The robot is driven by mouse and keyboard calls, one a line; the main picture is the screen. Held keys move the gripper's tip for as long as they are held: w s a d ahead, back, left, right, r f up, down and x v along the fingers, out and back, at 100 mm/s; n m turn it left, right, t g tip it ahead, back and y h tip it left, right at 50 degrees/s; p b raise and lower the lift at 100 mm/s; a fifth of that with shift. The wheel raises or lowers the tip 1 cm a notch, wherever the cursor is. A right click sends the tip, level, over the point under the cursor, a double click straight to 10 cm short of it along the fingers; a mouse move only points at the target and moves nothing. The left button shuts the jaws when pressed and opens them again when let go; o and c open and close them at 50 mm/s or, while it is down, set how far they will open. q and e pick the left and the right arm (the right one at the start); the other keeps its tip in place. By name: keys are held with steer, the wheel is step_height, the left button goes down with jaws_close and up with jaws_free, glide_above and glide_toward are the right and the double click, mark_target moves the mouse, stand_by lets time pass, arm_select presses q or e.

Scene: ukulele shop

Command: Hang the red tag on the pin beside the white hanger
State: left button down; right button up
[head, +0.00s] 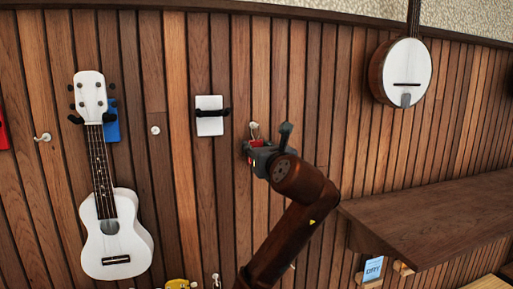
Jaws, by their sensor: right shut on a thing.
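The white hanger (210,124), a white plate with a black fork, is on the wood-slat wall and empty. My right gripper (254,152) is just right of it and slightly lower, close to the wall. It is shut on the red tag (256,144), which is mostly hidden by the fingers. A small pale shape (254,129) shows right above the tag; I cannot tell whether it is a pin, the tag's loop or both. A bare pin (155,130) is on the wall left of the white hanger. My left gripper is not in view.
A white ukulele (116,236) hangs at left on a blue hanger (111,121). A red hanger (2,132) and another pin (43,137) are further left. A banjo-like instrument (404,70) hangs upper right. A brown shelf (430,215) juts out at lower right, above a blue card (373,268).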

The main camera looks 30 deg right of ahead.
steer(key=o, duration=0.9)
steer(key=shift+c, duration=0.2)
